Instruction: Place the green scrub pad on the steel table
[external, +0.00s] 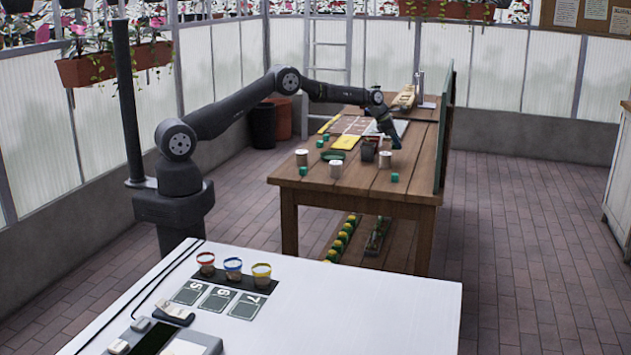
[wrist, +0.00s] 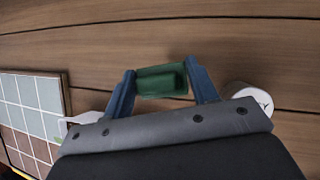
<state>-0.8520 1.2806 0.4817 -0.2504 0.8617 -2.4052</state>
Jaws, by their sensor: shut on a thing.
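My gripper (external: 389,138) is over the wooden table in the external view. In the wrist view my gripper (wrist: 161,70) has its two blue fingers on either side of a dark green block, the green scrub pad (wrist: 162,82), and is shut on it. Wooden planks show behind the pad; I cannot tell its height above them. In the external view the pad cannot be made out clearly at the gripper. A pale, smooth table (external: 400,310) stands in the foreground, well away from the gripper; it looks like the steel table.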

